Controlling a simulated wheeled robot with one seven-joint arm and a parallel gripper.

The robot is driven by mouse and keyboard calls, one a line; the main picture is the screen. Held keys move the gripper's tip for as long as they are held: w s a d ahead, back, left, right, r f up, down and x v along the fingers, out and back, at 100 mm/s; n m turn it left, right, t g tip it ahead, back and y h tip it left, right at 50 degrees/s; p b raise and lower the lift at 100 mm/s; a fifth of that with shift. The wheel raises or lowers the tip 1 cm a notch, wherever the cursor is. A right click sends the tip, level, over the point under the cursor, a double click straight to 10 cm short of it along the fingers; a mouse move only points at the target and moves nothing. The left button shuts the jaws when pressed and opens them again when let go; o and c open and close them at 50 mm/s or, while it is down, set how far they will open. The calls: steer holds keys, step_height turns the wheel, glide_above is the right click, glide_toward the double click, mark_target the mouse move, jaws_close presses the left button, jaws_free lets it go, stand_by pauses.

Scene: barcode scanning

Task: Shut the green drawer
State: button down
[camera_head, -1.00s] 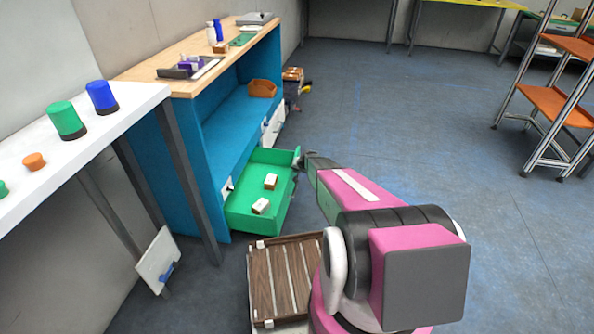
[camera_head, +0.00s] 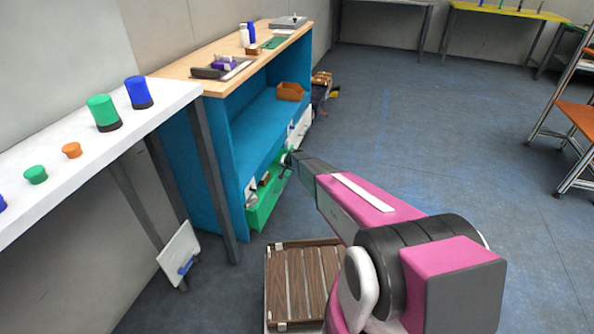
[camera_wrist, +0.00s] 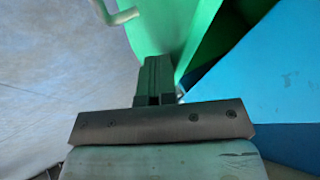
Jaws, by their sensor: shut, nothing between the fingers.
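The green drawer (camera_head: 262,212) sits low in the blue workbench (camera_head: 200,160). It still sticks out a little from the bench front, and part of its inside with small items shows. My gripper (camera_head: 292,158) is at the drawer's front, near its far end. In the wrist view, the shut fingers (camera_wrist: 153,80) lie against or very close to the green drawer front (camera_wrist: 170,30); exact contact is hard to tell. A pale handle (camera_wrist: 118,14) shows left of the fingers. The blue bench side (camera_wrist: 255,85) is at the right.
A wooden pallet-like crate (camera_head: 300,280) lies on the floor beside my arm. A white table (camera_head: 60,150) with coloured buttons stands at the left. A white board (camera_head: 180,252) leans near the table leg. Open floor (camera_head: 430,130) lies to the right.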

steer(key=shift+w+a, duration=0.35)
steer(key=shift+a, duration=0.5)
steer(key=shift+w+a, duration=0.35)
steer(key=shift+a, duration=0.45)
steer(key=shift+w+a, duration=0.35)
steer(key=shift+a, duration=0.6)
